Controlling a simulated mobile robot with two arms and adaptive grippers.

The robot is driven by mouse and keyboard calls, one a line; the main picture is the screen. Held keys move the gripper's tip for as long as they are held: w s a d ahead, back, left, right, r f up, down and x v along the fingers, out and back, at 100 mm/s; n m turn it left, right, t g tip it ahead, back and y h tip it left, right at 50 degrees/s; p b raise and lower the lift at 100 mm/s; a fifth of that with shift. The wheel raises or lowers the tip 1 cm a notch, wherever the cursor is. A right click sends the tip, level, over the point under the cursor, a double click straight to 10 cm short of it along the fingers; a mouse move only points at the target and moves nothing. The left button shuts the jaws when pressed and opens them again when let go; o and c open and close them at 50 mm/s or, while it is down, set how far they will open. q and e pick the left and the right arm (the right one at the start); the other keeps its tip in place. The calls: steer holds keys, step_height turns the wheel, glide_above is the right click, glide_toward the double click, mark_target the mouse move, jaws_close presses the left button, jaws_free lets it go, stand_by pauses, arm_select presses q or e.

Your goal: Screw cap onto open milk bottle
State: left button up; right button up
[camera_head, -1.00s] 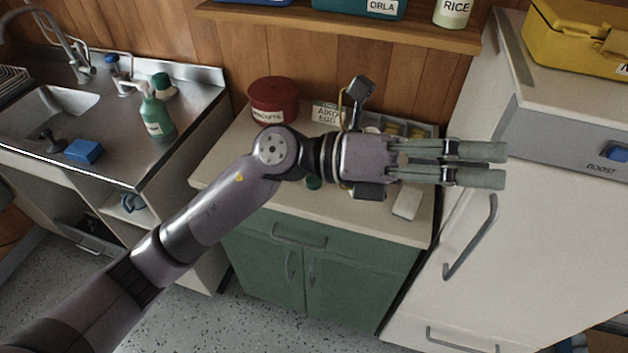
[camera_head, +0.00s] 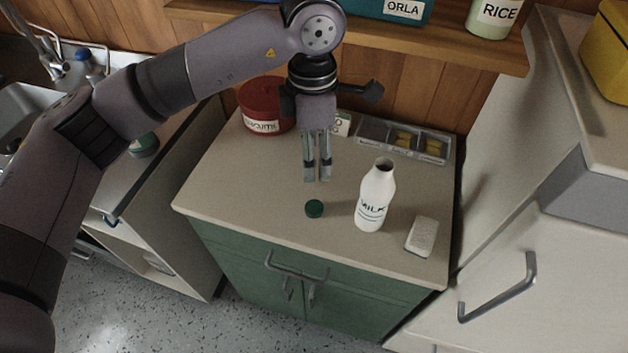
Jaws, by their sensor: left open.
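The white milk bottle (camera_head: 375,197) stands upright on the counter right of centre, its dark mouth open at the top. The green cap (camera_head: 314,208) lies on the counter to the left of the bottle. My left gripper (camera_head: 317,178) points down, open and empty, with its fingertips above and behind the cap and not touching it. The gap between its fingers is narrow. My right gripper is out of view.
A white block (camera_head: 421,236) lies right of the bottle. A divided tray (camera_head: 402,139), a partly hidden card and a red tin (camera_head: 264,106) stand at the back. A wooden shelf (camera_head: 440,38) overhangs the back; the counter's front left (camera_head: 240,190) is clear.

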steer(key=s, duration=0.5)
arm_select(q)
steer(key=p, duration=0.4)
glide_above(312, 207)
steer(key=f, duration=1)
steer(key=shift+s+f, duration=0.35)
steer(key=shift+d+f, duration=0.1)
steer(key=shift+f, duration=0.5)
steer(key=f, duration=0.1)
steer(key=f+p, duration=0.2)
steer(key=shift+w+f, duration=0.3)
steer(key=shift+f+p, duration=0.3)
steer(key=shift+f, duration=0.35)
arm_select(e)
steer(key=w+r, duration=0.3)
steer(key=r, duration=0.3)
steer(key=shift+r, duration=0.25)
